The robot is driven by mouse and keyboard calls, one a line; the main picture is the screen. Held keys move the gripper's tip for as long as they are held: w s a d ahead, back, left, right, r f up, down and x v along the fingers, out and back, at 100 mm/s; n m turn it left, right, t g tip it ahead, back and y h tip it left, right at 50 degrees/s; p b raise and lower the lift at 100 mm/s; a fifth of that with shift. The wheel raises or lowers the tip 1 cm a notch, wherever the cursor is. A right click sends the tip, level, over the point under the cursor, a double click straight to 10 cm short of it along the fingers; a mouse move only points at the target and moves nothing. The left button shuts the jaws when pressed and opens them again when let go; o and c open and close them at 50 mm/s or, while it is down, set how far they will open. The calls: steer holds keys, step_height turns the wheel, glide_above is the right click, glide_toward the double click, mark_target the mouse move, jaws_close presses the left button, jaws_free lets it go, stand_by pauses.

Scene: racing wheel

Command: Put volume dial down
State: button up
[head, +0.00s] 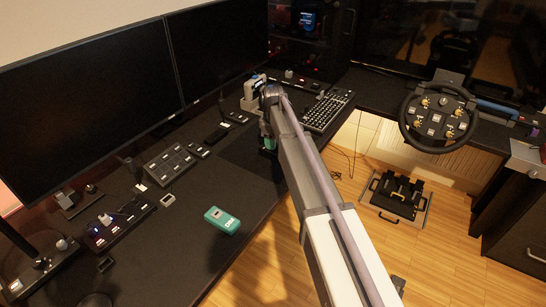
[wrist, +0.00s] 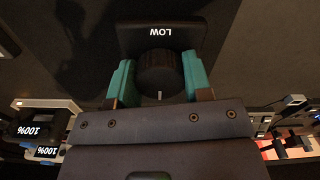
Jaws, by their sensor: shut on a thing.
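The volume dial (wrist: 160,72) is a round black knob with a light mark, on a black unit whose small display (wrist: 160,32) reads "LOW", upside down in the wrist view. My gripper (wrist: 159,80) has its two teal fingers on either side of the knob and is shut on it. In the head view my gripper (head: 269,143) is low over the desk, mostly hidden behind my arm. The dial cannot be made out there.
Units reading "100%" (wrist: 35,130) show at the wrist view's lower left. In the head view, a keyboard (head: 328,111) lies right of my arm, a button panel (head: 169,164) and a teal device (head: 222,219) to its left. Large monitors (head: 90,95) line the back.

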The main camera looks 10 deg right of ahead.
step_height(320, 180, down, 6)
steer(key=b, duration=0.4)
steer(key=shift+r, duration=0.25)
steer(key=shift+r+p, duration=0.3)
steer(key=shift+f, duration=0.25)
steer(key=o, duration=1.2)
steer(key=shift+r, duration=0.1)
step_height(320, 180, up, 13)
steer(key=p, duration=1.2)
steer(key=shift+f, duration=0.3)
